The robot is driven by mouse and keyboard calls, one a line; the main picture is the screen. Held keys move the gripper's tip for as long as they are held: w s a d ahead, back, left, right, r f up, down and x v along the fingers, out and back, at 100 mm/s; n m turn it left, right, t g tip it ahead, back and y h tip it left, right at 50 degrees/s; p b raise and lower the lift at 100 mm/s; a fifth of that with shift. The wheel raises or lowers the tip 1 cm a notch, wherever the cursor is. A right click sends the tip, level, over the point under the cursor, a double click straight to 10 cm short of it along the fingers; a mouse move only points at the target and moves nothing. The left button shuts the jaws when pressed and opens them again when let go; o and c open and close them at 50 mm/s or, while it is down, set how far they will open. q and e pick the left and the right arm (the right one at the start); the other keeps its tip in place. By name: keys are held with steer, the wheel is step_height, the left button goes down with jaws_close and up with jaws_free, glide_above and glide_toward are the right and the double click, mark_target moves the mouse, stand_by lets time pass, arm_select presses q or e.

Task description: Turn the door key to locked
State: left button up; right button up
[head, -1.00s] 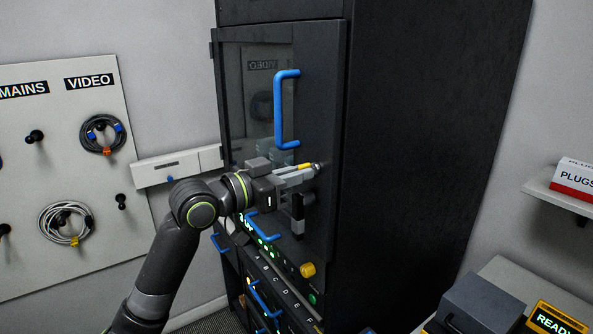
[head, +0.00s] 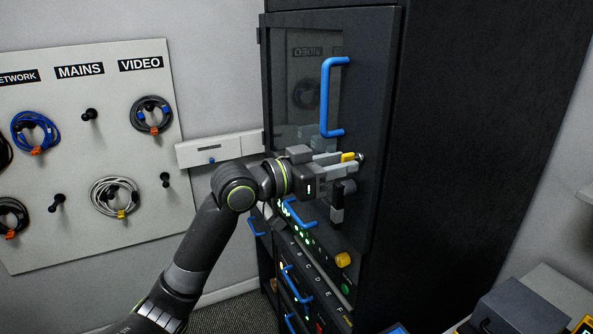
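The dark cabinet door (head: 384,100) is closed, with a glass pane and a blue handle (head: 326,98). A small yellow door key (head: 348,156) shows at a round metal lock (head: 360,157) near the door's right edge, below the handle. My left gripper (head: 347,163) reaches in from the left at the lock. Its fingers look shut on the key, one on each side, and partly hide it, so its exact turn is hard to read. My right gripper is out of view.
A dark latch-like block (head: 341,196) sits just below my gripper. Lower down are a yellow knob (head: 343,259) and blue drawer handles (head: 298,285). A pegboard (head: 95,215) with coiled cables hangs at left. A dark box (head: 513,308) stands at lower right.

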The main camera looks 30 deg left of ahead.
arm_select(q)
steer(key=p+v, duration=0.7)
steer(key=v, duration=0.9)
steer(key=shift+s+a+p, duration=0.25)
steer(key=shift+s+p, duration=0.1)
